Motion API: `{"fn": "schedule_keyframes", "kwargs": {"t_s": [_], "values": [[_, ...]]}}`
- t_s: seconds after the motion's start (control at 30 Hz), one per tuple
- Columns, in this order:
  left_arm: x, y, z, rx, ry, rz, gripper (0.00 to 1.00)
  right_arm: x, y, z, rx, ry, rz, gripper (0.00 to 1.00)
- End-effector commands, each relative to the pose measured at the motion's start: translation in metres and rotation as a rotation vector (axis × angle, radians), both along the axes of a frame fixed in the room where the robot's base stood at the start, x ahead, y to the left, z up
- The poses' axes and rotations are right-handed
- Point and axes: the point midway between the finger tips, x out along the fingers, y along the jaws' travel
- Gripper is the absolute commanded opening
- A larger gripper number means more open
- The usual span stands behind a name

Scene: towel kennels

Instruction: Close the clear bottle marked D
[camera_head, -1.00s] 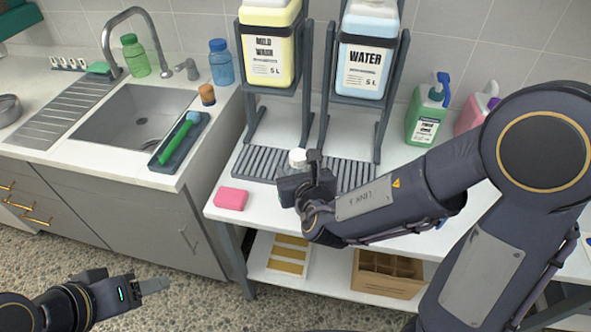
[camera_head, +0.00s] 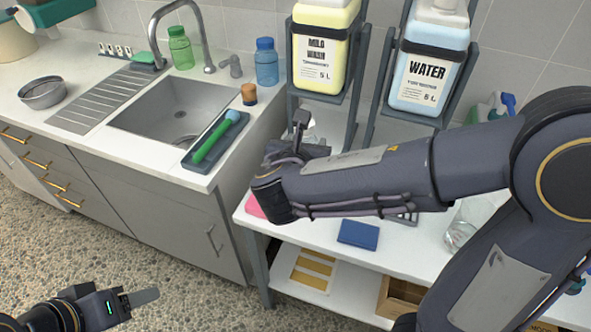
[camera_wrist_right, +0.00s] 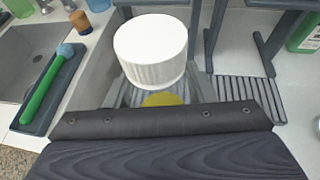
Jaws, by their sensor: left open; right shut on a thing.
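My right gripper (camera_head: 298,142) is over the counter by the grey rack, mostly hidden by its own arm in the head view. In the right wrist view a ribbed white cap (camera_wrist_right: 150,48) stands just beyond the gripper's dark body, above a clear bottle with something yellow (camera_wrist_right: 160,99) in it. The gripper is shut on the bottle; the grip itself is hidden. I cannot tell whether the cap is seated, and no letter D shows. My left gripper (camera_head: 138,299) is open and empty, low at the left over the floor.
A yellow mild wash jug (camera_head: 322,75) and a water jug (camera_head: 428,80) hang in stands behind. A pink sponge (camera_head: 253,207), blue cloth (camera_head: 358,234) and clear vessel (camera_head: 462,236) lie around my right arm. The sink (camera_head: 178,110) is left.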

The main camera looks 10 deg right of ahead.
Motion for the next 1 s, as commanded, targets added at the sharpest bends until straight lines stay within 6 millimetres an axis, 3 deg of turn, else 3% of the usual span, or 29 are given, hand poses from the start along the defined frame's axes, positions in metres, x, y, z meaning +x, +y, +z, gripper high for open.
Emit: {"fn": "schedule_keyframes", "kwargs": {"t_s": [0.13,0.23,0.53,0.7,1.0], "values": [[0.000,0.000,0.000,0.000,0.000,0.000,0.58,0.004,-0.001,-0.002,0.000,0.000,0.000,0.00],[0.000,0.000,0.000,0.000,0.000,0.000,0.58,0.017,-0.005,-0.009,-0.001,0.003,-0.005,0.00],[0.000,0.000,0.001,0.000,0.000,0.000,0.58,0.089,-0.024,-0.042,-0.001,0.003,-0.003,0.00],[0.000,0.000,-0.002,0.000,0.000,0.000,0.58,0.114,-0.030,-0.074,-0.003,0.003,-0.002,0.00],[0.000,0.000,-0.003,0.000,0.000,0.000,0.58,0.129,-0.032,-0.090,0.001,-0.002,0.001,0.00]]}}
